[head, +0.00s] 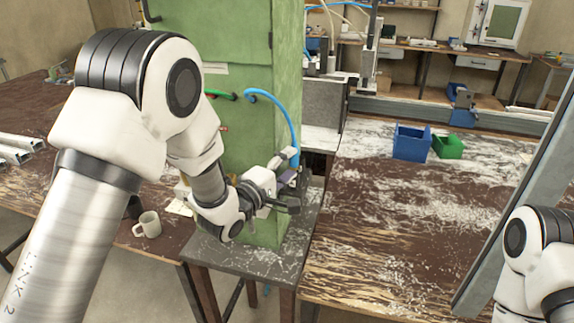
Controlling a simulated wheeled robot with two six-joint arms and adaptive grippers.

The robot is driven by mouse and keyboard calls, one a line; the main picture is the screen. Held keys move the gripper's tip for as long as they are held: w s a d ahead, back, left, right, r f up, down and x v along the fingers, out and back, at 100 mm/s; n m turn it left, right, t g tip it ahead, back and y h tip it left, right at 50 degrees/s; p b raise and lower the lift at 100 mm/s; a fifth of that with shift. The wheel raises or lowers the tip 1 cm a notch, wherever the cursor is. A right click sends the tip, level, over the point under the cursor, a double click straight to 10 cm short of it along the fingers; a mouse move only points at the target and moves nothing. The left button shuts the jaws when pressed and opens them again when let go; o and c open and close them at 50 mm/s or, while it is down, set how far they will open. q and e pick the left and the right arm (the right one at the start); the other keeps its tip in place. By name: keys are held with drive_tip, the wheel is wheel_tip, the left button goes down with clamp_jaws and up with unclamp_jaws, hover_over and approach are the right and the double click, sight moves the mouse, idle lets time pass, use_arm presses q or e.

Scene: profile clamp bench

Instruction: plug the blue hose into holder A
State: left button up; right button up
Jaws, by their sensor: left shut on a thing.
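The blue hose (283,108) comes out of the green cabinet's face and arcs over to the right, then down to my left gripper. My left gripper (289,179) is at the cabinet's lower right corner, above the small grey table. It is shut on the lower end of the blue hose; the fingers and wrist hide most of that end. I cannot make out holder A; it may be hidden behind the gripper. Part of my right arm shows at the lower right, but its gripper is out of view.
The green cabinet (240,45) stands right beside the left arm, with a short green hose (222,95) on its face.

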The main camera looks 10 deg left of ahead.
use_arm(q)
drive_tip(key=shift+s+f+b, duration=0.2)
drive_tip(key=shift+f+b, duration=0.2)
drive_tip(key=shift+f, duration=0.35)
drive_tip(key=shift+s+f, duration=0.1)
drive_tip(key=shift+f, duration=0.15)
drive_tip(key=shift+o, duration=0.2)
drive_tip(key=shift+s+d+f+b, duration=0.1)
drive_tip(key=shift+f+b, duration=0.3)
drive_tip(key=shift+b, duration=0.1)
idle(0.5)
drive_tip(key=o, duration=1.3)
drive_tip(key=shift+f, duration=0.1)
drive_tip(key=shift+c, duration=0.2)
drive_tip(key=shift+w+r, duration=0.3)
